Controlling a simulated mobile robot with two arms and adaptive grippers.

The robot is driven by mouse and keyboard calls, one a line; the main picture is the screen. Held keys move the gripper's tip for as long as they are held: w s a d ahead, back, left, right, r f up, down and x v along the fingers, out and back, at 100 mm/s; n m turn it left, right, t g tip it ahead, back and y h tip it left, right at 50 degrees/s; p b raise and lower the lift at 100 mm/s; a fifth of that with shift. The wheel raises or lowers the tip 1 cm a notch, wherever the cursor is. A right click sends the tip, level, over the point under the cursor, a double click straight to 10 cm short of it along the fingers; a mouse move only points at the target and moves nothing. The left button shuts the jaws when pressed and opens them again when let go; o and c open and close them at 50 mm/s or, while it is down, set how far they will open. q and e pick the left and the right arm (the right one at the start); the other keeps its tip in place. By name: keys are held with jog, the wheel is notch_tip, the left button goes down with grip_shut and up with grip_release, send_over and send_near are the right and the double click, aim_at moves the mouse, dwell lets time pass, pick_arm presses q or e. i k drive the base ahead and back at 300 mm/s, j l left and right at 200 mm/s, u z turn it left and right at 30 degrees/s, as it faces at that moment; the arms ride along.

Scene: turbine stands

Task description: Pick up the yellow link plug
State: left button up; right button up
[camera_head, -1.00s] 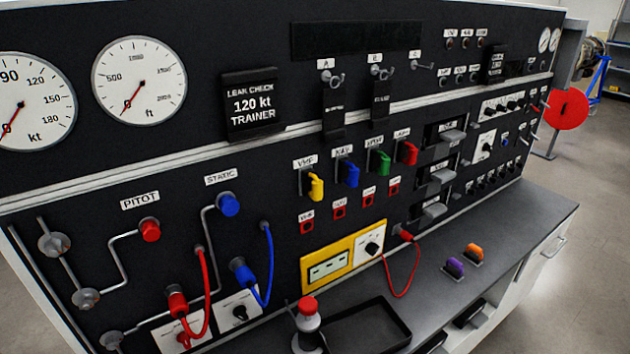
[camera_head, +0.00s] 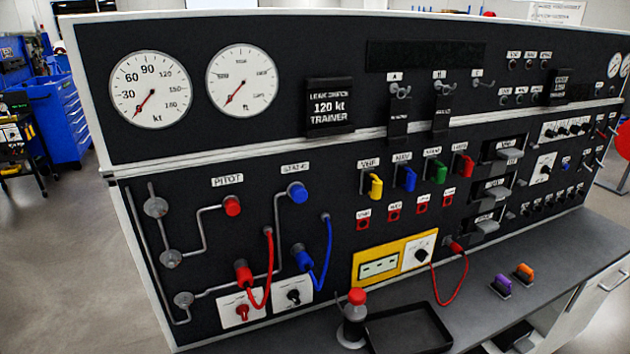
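The yellow link plug (camera_head: 375,186) sits in the panel under the left-most label of a row of coloured plugs, right of the centre of the head view. The blue plug (camera_head: 408,179), the green plug (camera_head: 438,172) and the red plug (camera_head: 466,167) follow to its right. Neither of my grippers shows in the head view.
A dark shelf (camera_head: 578,256) runs along the panel's foot. It carries a black tray (camera_head: 410,328), a red-capped bottle-like item (camera_head: 355,315), a purple piece (camera_head: 502,286) and an orange piece (camera_head: 525,272). A red cable (camera_head: 457,285) hangs over the shelf. Open floor lies left.

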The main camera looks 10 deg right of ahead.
aim_at(373, 187)
jog(key=i+l+u, duration=0.1)
jog(key=l+u, duration=0.4)
jog(key=l, duration=0.2)
jog(key=l+u, duration=0.5)
jog(key=l, duration=0.2)
